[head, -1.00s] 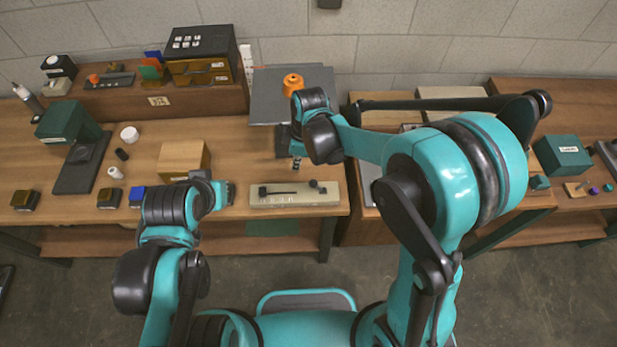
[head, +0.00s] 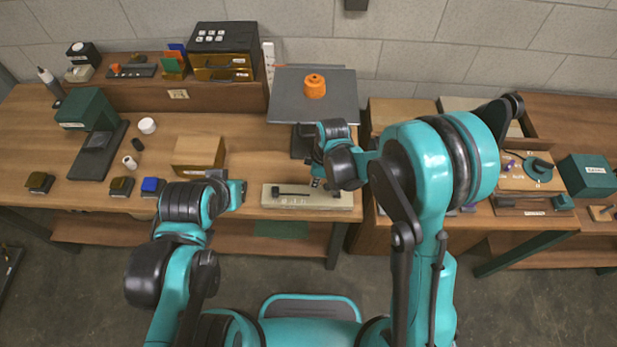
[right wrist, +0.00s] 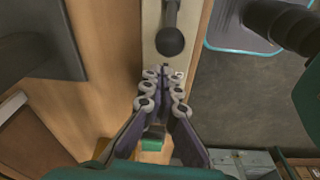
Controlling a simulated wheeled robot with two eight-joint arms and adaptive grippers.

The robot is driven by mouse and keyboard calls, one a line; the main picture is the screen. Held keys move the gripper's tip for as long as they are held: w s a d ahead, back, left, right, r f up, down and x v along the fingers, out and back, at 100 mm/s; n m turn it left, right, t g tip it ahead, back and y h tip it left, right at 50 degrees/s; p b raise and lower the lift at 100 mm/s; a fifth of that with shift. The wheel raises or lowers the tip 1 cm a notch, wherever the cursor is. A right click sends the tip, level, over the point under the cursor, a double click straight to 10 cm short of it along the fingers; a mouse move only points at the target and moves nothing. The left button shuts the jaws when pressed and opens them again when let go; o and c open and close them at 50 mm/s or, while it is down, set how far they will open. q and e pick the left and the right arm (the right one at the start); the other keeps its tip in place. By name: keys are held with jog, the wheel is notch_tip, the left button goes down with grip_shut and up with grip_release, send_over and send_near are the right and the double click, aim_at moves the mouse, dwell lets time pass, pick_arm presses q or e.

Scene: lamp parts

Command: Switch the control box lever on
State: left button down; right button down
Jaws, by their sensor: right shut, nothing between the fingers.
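The control box (head: 270,198) is a long cream box lying along the table's front edge. It carries a dark lever (head: 292,194) on its top. In the right wrist view, a black ball knob (right wrist: 170,41) on a rod stands on the cream box (right wrist: 152,22), just above the fingertips in the picture. My right gripper (head: 317,184) is over the box in the head view, partly hiding it. Its fingertips (right wrist: 163,88) are shut together and empty, and contact with the knob cannot be told. My left gripper (head: 240,192) is left of the box, its fingers unclear.
A wooden block (head: 198,153) stands left of the box. A grey panel (head: 290,92) with an orange part (head: 314,86) is behind. A green machine (head: 88,108) stands at the far left. The floor is clear in front of the table.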

jog(key=shift+s+d+r, duration=0.2)
jog(key=shift+d, duration=0.5)
jog(key=shift+d, duration=0.15)
